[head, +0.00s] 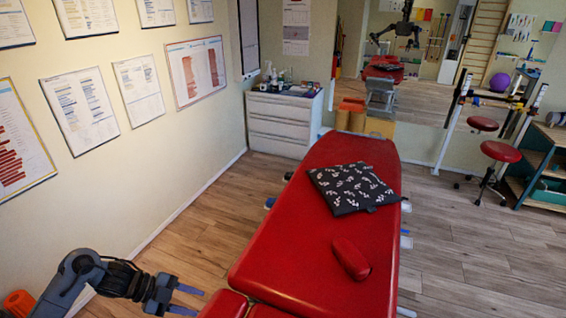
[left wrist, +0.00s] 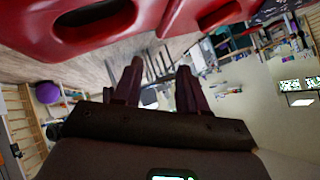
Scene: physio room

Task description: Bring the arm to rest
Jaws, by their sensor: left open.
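My left arm comes in at the bottom left of the head view, and its gripper (head: 187,299) is beside the near left edge of the red treatment table (head: 290,240). The gripper is open, with its two blue-grey fingers apart and nothing between them. In the left wrist view the two dark fingers (left wrist: 158,92) also stand apart and empty. The red table (left wrist: 100,28) crosses the top of that view. My right gripper does not show in either view.
A dark patterned cushion (head: 354,188) and a small red bolster (head: 350,258) lie on the table. A white drawer unit (head: 283,125) stands at the back wall. Red stools (head: 500,152) are at the right. Wooden floor is clear between the table and the left wall.

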